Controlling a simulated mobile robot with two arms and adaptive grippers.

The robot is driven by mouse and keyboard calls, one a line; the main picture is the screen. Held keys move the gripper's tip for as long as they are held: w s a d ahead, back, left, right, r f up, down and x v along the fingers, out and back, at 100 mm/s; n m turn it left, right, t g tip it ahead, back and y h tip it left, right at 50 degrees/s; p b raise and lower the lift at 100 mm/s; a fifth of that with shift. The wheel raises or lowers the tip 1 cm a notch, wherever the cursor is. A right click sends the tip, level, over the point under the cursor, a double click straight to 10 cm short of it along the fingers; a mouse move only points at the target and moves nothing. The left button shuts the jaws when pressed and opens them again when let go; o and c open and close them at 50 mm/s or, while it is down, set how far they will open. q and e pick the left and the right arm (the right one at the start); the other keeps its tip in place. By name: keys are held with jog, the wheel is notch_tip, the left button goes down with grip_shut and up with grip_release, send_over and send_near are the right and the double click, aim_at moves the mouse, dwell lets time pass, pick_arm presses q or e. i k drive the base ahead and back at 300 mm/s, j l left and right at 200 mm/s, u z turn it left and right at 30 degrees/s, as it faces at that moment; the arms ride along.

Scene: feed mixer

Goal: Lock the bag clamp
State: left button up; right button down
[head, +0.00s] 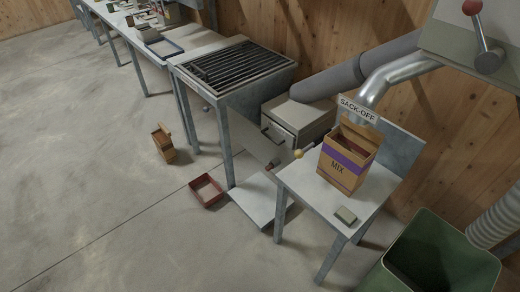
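A brown paper bag (346,165) with a purple band and the word MIX stands upright on the small sack-off table (300,187), its top open. A SACK-OFF sign (357,109) shows just above it, by the bent metal spout pipe (395,78). I cannot clearly make out the bag clamp or whether it is locked. A yellow knob (299,154) shows at the table's left back edge, with a small red knob nearby. Neither of my grippers is in the head view.
A green bin (440,245) stands at the front right, beside a ribbed hose (495,218). A small greenish block (345,215) lies on the table's front. A grated hopper (235,65) stands behind left. A red tray (206,191) and brown box (163,143) are on the floor; the left floor is clear.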

aim_at(298, 154)
jog(key=i+j, duration=0.1)
jog(key=j, duration=0.45)
jog(key=i+j, duration=0.1)
jog(key=j, duration=0.4)
jog(key=i+j+z, duration=0.1)
jog(key=j, duration=0.45)
